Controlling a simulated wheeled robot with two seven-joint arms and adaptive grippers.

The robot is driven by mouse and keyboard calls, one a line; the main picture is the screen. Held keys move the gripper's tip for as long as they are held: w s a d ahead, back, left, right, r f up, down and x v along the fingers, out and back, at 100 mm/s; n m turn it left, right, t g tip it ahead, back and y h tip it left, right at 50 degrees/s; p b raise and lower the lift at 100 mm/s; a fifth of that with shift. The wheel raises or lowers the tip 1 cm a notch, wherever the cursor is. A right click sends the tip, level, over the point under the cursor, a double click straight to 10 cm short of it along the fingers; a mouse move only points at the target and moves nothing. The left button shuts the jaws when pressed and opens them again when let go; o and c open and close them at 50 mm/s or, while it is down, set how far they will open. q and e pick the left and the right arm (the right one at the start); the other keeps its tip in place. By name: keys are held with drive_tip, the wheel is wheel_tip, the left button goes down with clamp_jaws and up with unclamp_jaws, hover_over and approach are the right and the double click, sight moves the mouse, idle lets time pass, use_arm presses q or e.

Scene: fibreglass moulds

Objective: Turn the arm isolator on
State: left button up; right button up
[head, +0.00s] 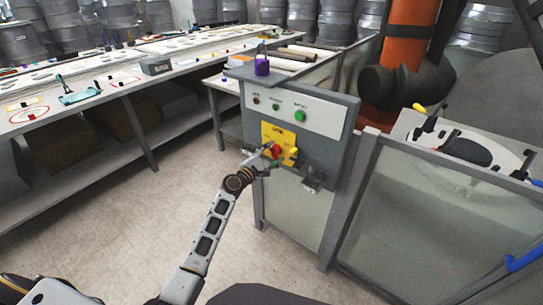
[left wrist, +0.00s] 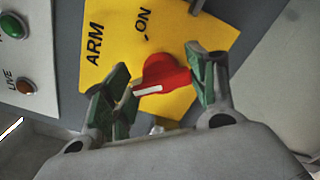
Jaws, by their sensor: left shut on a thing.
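The arm isolator is a red rotary knob (head: 276,151) on a yellow plate (head: 270,131) on the front of a grey control box (head: 340,110). In the left wrist view the red knob (left wrist: 166,74) has a white pointer mark, and the yellow plate (left wrist: 112,16) reads "ARM" and "ON". The pointer does not line up with the "ON" mark. My left gripper (head: 272,155) is at the knob, and its green-padded fingers (left wrist: 165,85) are shut on it from both sides. My right gripper is not in view.
A white strip above holds a green button (head: 300,116) and small lamps. A purple object (head: 262,66) stands on the box top. A transparent guard panel (head: 430,215) is at the right. A long workbench (head: 120,75) runs along the left, with open floor in front.

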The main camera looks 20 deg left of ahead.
use_arm(q)
drive_tip(key=shift+f+m, duration=0.1)
drive_tip(key=shift+m, duration=0.2)
drive_tip(key=m+b, duration=0.1)
drive_tip(key=m, duration=0.1)
drive_tip(key=m+b, duration=0.1)
drive_tip(key=m, duration=0.2)
drive_tip(key=m+b, duration=0.1)
drive_tip(key=m, duration=0.2)
drive_tip(key=shift+f+b, duration=0.25)
drive_tip(key=shift+b, duration=0.15)
drive_tip(key=m, duration=0.2)
drive_tip(key=shift+f+m, duration=0.1)
drive_tip(key=shift+m, duration=2.3)
drive_tip(key=shift+f+m, duration=0.1)
drive_tip(key=shift+m, duration=0.6)
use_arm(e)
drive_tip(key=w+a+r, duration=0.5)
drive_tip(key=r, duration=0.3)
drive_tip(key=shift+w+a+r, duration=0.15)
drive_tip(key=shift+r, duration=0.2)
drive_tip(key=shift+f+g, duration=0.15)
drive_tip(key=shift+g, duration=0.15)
